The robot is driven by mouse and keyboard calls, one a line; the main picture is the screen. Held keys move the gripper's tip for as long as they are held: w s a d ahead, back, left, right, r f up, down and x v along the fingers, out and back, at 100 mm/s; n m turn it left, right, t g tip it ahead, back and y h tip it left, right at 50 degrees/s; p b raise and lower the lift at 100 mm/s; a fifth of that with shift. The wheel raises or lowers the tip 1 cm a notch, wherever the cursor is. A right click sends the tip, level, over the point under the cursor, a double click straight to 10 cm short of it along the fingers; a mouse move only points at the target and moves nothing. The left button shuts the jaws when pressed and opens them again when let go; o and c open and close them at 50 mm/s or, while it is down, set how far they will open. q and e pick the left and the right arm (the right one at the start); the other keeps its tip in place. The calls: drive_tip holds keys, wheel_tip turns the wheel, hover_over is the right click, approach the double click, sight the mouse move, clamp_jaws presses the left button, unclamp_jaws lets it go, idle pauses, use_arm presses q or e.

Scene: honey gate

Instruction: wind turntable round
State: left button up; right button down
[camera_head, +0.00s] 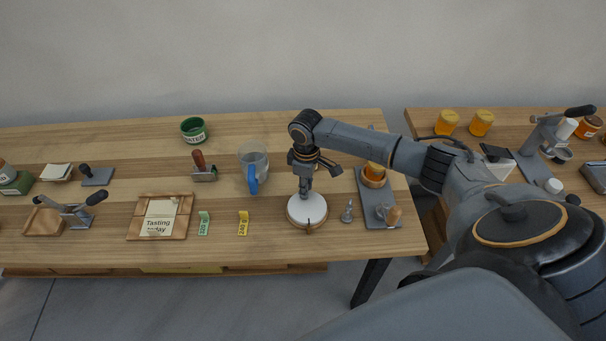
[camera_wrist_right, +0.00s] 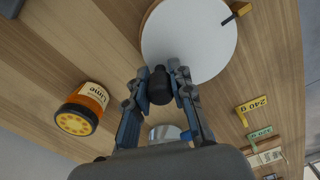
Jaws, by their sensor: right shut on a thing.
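The turntable (camera_head: 314,215) is a round white disc with a wooden rim, near the front right of the main table. It also shows in the wrist view (camera_wrist_right: 195,40), with a small wooden peg (camera_wrist_right: 238,11) at its rim. My right gripper (camera_head: 305,192) points down over the disc. In the wrist view my right gripper (camera_wrist_right: 160,82) is shut on a dark knob (camera_wrist_right: 159,86) that stands near the edge of the disc. The foot of the knob is hard to make out. My left gripper is not in view.
A blue-handled glass jug (camera_head: 254,165) stands left of my right gripper. A small grey weight (camera_head: 347,212) and a grey stand (camera_head: 379,216) are to the right. A jar marked Lime (camera_wrist_right: 82,108) shows in the wrist view. Yellow and green tags lie left of the turntable.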

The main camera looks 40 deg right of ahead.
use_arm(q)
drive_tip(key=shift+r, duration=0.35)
use_arm(e)
drive_tip(key=shift+d+m, duration=0.1)
drive_tip(key=shift+m, duration=0.2)
drive_tip(key=c, duration=1.2)
unclamp_jaws()
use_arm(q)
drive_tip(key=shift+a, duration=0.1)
use_arm(e)
drive_tip(key=shift+o, duration=0.2)
drive_tip(key=shift+r, duration=0.25)
wheel_tip(320, 180, up, 12)
drive_tip(key=shift+f, duration=0.2)
